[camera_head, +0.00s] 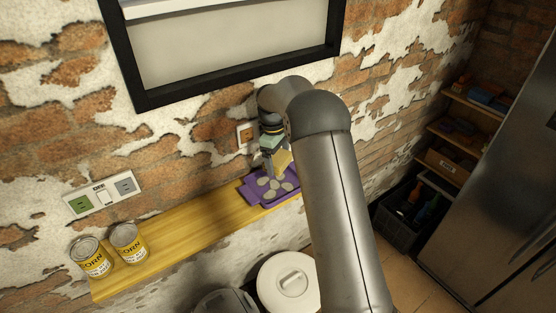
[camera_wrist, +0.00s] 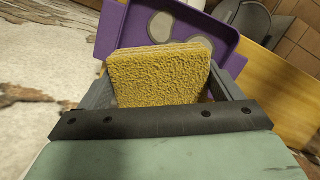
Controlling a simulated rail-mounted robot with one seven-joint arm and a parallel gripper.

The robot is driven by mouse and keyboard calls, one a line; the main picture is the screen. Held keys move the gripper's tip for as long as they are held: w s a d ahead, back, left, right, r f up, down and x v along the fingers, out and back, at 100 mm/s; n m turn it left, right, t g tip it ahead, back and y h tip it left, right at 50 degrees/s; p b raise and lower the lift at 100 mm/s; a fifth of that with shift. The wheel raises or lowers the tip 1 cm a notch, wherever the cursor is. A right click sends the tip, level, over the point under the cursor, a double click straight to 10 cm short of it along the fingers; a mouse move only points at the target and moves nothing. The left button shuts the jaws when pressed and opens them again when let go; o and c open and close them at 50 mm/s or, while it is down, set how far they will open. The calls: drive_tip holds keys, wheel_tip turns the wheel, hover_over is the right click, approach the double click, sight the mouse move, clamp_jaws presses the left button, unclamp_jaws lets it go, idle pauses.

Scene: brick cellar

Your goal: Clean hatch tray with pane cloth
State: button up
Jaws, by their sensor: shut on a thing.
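The purple hatch tray (camera_head: 251,190) lies on a wooden shelf against the brick wall. Several pale grey patches mark its surface, and two of them show in the wrist view, where the tray (camera_wrist: 113,28) is partly cut off. My gripper (camera_head: 275,163) is over the tray, pointing down. It is shut on the pane cloth, a thick yellow, sponge-like pad (camera_wrist: 160,78) between the two fingers in the wrist view. The cloth also shows small in the head view (camera_head: 285,160). I cannot tell whether it touches the tray. My arm hides part of the shelf's right end.
Two corn cans (camera_head: 92,257) (camera_head: 128,243) stand at the left end of the wooden shelf (camera_head: 190,229). The shelf between cans and tray is clear. Wall sockets (camera_head: 103,194) and a framed hatch (camera_head: 230,45) are on the wall. A white-lidded bin (camera_head: 289,287) stands below.

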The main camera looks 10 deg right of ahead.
sight(280, 184)
drive_tip(key=shift+s+d+f+b, duration=0.1)
drive_tip(key=shift+s+f+b, duration=0.15)
drive_tip(key=shift+f+b, duration=1.95)
drive_tip(key=shift+f, duration=1.55)
drive_tip(key=shift+a, duration=0.2)
drive_tip(key=shift+a+f, duration=0.1)
drive_tip(key=shift+a, duration=0.8)
drive_tip(key=shift+s+a, duration=0.25)
drive_tip(key=shift+s, duration=0.05)
drive_tip(key=shift+s+f, duration=0.1)
drive_tip(key=shift+s, duration=0.2)
drive_tip(key=shift+d, duration=0.3)
drive_tip(key=shift+w+d, duration=0.2)
drive_tip(key=shift+d, duration=0.65)
drive_tip(key=shift+w+d, duration=0.2)
drive_tip(key=shift+w, duration=0.05)
drive_tip(key=shift+w+a, duration=0.25)
drive_tip(key=shift+w, duration=0.1)
drive_tip(key=shift+s+a, duration=0.25)
drive_tip(key=shift+a, duration=0.5)
drive_tip(key=shift+s+a, duration=0.45)
drive_tip(key=shift+w+d, duration=0.15)
drive_tip(key=shift+d, duration=1.1)
drive_tip(key=shift+w+d, duration=0.2)
drive_tip(key=shift+w, duration=0.05)
drive_tip(key=shift+w+r+p, duration=0.2)
drive_tip(key=shift+r+p, duration=2.15)
drive_tip(key=shift+r, duration=1.75)
